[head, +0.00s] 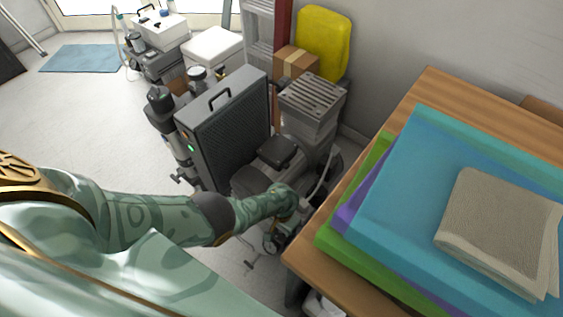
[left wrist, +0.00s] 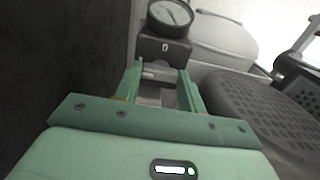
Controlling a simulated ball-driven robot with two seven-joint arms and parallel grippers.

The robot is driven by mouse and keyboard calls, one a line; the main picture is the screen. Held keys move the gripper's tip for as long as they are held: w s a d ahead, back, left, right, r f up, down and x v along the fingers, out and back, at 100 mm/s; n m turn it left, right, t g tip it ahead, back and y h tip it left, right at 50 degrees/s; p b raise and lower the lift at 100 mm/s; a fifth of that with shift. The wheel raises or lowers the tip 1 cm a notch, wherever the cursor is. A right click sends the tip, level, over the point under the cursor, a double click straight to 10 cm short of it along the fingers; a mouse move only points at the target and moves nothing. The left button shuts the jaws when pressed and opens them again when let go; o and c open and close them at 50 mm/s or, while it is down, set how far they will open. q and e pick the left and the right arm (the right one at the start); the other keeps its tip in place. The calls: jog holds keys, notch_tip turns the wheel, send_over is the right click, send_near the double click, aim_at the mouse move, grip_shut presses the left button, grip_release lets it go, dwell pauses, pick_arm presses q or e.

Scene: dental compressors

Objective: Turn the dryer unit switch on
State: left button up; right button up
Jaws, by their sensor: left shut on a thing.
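My left gripper (head: 272,241) reaches down beside the compressor (head: 262,178), in the gap by the wooden table; its fingertips are hard to make out there. In the left wrist view its two green fingers (left wrist: 160,78) are shut on a small grey part (left wrist: 158,74), just below a dark housing (left wrist: 164,48) with a white mark like a 0. A round gauge (left wrist: 170,14) sits on top of that housing. Whether the held part is the dryer unit switch, and its position, I cannot tell. A tall grey finned unit (head: 226,125) with a handle and green light stands behind. My right gripper is out of view.
The wooden table (head: 411,95), with stacked coloured slabs (head: 400,170) and a beige cloth (head: 500,225), borders my left gripper on the right. A yellow container (head: 323,43) and cardboard box (head: 296,63) stand at the back.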

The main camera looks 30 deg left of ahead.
pick_arm(q)
jog(key=shift+d, duration=0.1)
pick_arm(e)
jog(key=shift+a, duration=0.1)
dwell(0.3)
pick_arm(q)
jog(key=o, duration=1)
notch_tip(320, 180, up, 16)
jog(key=p, duration=1.3)
jog(key=shift+r, duration=0.15)
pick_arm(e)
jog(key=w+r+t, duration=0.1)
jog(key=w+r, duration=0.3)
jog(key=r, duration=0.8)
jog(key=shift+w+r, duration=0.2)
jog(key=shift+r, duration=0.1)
